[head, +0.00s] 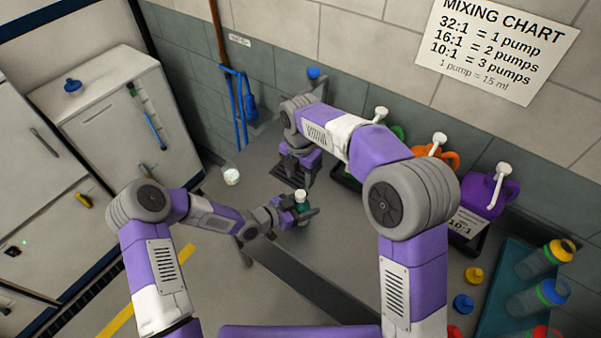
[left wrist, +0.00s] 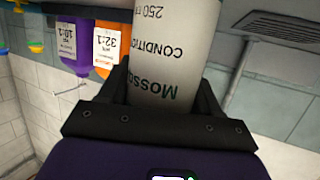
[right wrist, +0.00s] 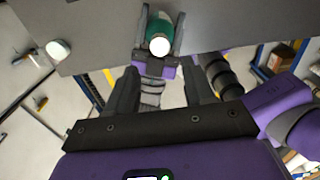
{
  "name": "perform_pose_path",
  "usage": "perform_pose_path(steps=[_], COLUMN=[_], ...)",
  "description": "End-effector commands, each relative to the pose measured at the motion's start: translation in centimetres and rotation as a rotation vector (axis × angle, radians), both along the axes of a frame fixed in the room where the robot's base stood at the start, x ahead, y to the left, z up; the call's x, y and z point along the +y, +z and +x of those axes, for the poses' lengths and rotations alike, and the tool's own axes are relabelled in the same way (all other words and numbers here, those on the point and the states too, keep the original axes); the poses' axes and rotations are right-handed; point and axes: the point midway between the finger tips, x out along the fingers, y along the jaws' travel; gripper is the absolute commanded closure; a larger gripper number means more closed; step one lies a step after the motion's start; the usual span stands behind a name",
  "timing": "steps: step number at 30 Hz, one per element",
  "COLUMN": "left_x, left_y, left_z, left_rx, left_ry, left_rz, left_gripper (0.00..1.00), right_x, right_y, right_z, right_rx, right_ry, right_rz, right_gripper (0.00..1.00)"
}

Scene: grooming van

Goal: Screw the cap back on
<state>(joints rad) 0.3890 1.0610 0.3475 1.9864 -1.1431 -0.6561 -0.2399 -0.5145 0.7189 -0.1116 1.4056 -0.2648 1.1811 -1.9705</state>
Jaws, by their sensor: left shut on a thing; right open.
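My left gripper (head: 297,212) is shut on a green bottle (head: 303,209), held upright above the grey table. In the left wrist view the bottle (left wrist: 172,45) looks pale, with conditioner lettering upside down. In the right wrist view it is green (right wrist: 164,24), between my left fingers (right wrist: 160,40). Its round white top (right wrist: 160,46) also shows in the head view (head: 300,194); I cannot tell cap from bare neck, or whether a cap is seated. My right gripper (right wrist: 168,75) is open and empty, its fingers pointing towards the bottle. In the head view it (head: 290,180) is just behind the bottle.
A small white round thing (head: 231,176) stands on the grey table (head: 262,165) left of the bottle. Green, orange and purple (head: 487,195) pump jugs line the wall. A teal mat (head: 497,300) with bottles lies at the right. Blue and yellow lids (head: 463,303) lie near it.

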Motion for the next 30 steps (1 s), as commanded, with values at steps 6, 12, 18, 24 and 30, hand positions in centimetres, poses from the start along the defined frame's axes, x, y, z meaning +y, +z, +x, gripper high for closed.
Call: perform_pose_path(steps=[6, 12, 18, 24, 30], left_x=[0.0, 0.0, 0.0, 0.0, 0.0], left_y=[0.0, 0.0, 0.0, 0.0, 0.0], left_z=[0.0, 0.0, 0.0, 0.0, 0.0], left_rx=[0.0, 0.0, 0.0, 0.0, 0.0], left_ry=[0.0, 0.0, 0.0, 0.0, 0.0], left_rz=[0.0, 0.0, 0.0, 0.0, 0.0], left_gripper=[1.0, 1.0, 1.0, 1.0, 1.0], right_x=[0.0, 0.0, 0.0, 0.0, 0.0], right_y=[-0.1, -2.1, -5.3, -7.5, -8.1], right_z=[0.0, -0.1, -0.1, 0.0, 0.0], right_rx=[0.001, 0.003, 0.003, 0.002, 0.0], right_ry=[-0.002, -0.002, -0.002, -0.002, -0.002], right_rz=[-0.001, -0.002, -0.002, -0.001, 0.0], right_gripper=[0.47, 0.47, 0.47, 0.47, 0.47])
